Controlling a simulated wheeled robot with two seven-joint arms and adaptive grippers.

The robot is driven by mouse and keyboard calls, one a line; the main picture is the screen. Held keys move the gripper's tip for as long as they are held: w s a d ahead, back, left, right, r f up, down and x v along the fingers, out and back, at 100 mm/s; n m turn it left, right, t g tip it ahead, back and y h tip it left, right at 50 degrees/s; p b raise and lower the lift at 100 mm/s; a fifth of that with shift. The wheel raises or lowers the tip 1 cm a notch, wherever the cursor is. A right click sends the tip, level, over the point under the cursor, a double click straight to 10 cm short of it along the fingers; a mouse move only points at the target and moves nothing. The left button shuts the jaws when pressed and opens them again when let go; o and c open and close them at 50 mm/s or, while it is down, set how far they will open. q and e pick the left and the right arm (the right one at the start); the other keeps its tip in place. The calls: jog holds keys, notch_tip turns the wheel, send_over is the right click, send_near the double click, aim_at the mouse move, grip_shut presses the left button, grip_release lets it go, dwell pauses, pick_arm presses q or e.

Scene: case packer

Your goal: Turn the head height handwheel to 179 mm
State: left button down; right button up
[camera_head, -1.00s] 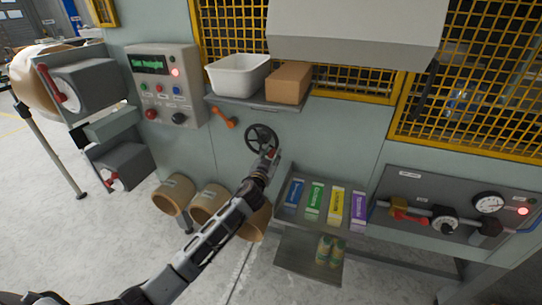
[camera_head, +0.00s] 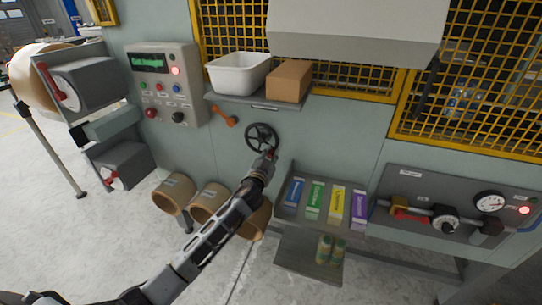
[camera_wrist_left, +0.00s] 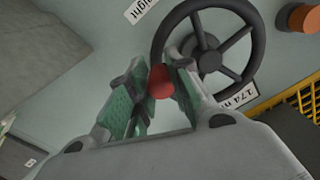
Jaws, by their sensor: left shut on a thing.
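The black spoked handwheel (camera_head: 261,137) is mounted on the grey-green machine front, under the shelf. It also shows in the left wrist view (camera_wrist_left: 247,71), with a label (camera_wrist_left: 238,96) beside it reading about 174 mm. My left gripper (camera_head: 268,157) is at the lower rim of the wheel. In the left wrist view its fingers (camera_wrist_left: 160,82) are closed around the red handle knob (camera_wrist_left: 161,84) on the rim. Another label (camera_wrist_left: 141,10) near the wheel ends in "height". My right gripper is not in view.
An orange lever (camera_head: 224,116) sits left of the wheel. Above is a shelf (camera_head: 250,104) with a white bin (camera_head: 238,74) and a brown box (camera_head: 289,82). A tray (camera_head: 284,213) of coloured cartons is lower right. A control panel (camera_head: 163,85) is at left.

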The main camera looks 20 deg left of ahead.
pick_arm(q)
jog(key=shift+a+f+m, duration=0.45)
jog(key=shift+f+m, duration=0.05)
jog(key=shift+m, duration=0.6)
jog(key=shift+w+a+f+m+b, duration=0.15)
jog(key=shift+a+f+m, duration=0.3)
jog(key=shift+m, duration=0.75)
jog(key=shift+s+a+f+m+b, duration=0.15)
jog(key=shift+a+m, duration=0.45)
jog(key=shift+m, duration=0.6)
jog(key=shift+w+a+f+m+b, duration=0.1)
jog(key=shift+a+f+m+b, duration=0.15)
jog(key=shift+a+m, duration=0.65)
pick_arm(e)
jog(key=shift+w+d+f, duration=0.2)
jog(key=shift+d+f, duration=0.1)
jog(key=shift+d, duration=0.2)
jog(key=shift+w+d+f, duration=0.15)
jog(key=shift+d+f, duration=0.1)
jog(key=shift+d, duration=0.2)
pick_arm(q)
jog(key=shift+d+m, duration=0.3)
jog(key=shift+m, duration=0.1)
jog(key=c, duration=1.3)
grip_release()
jog(key=shift+o, duration=0.2)
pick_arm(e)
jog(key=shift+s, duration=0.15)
pick_arm(q)
jog(key=shift+s, duration=0.2)
